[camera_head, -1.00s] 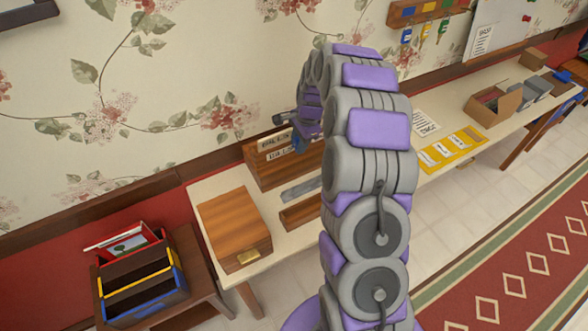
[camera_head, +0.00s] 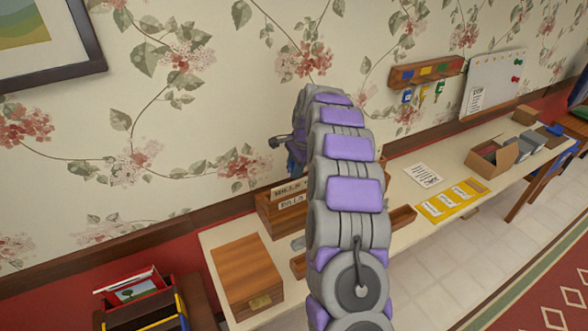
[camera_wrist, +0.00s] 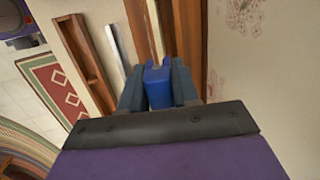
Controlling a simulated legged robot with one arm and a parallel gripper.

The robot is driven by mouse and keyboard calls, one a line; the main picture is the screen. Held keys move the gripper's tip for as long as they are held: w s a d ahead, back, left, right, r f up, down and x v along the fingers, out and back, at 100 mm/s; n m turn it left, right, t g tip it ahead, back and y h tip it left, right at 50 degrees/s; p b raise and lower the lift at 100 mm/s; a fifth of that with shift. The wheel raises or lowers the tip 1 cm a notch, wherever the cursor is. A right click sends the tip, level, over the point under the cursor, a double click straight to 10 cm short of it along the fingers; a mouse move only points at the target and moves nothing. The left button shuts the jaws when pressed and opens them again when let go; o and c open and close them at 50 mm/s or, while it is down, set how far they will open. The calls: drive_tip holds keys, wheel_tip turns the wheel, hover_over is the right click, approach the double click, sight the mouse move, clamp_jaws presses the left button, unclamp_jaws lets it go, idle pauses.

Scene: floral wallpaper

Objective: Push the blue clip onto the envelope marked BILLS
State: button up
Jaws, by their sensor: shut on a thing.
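In the wrist view the blue clip (camera_wrist: 158,88) sits between the two dark fingers of my gripper (camera_wrist: 157,80), which is shut on it. Just beyond the clip is the wooden rack (camera_wrist: 188,28), with a thin pale edge (camera_wrist: 154,35) standing in line with the clip. I cannot tell whether the clip touches that edge. In the head view the rack (camera_head: 268,212) holds pale labelled envelopes; the front label reads BILLS (camera_head: 293,202). My gripper (camera_head: 291,150) is up near the wall above the rack, partly hidden by my arm.
The rack stands on a long cream table (camera_head: 392,186) against the wall. A wooden box (camera_head: 245,270) is left of it. A shallow wooden tray (camera_head: 402,217) and a yellow card sheet (camera_head: 455,200) lie to the right. A hook rack (camera_head: 425,70) hangs above.

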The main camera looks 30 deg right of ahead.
sight(292, 183)
drive_tip(key=shift+d+b+x, duration=0.1)
drive_tip(key=shift+b+x, duration=0.25)
drive_tip(key=shift+x, duration=1.25)
drive_tip(key=shift+d+b+x, duration=0.15)
drive_tip(key=shift+b+x, duration=0.2)
drive_tip(key=shift+x, duration=1.2)
drive_tip(key=shift+f, duration=0.3)
drive_tip(key=o, duration=1.7)
drive_tip(key=shift+c, duration=0.2)
drive_tip(key=shift+r, duration=0.15)
drive_tip(key=shift+p+v, duration=1.85)
drive_tip(key=shift+v, duration=1.55)
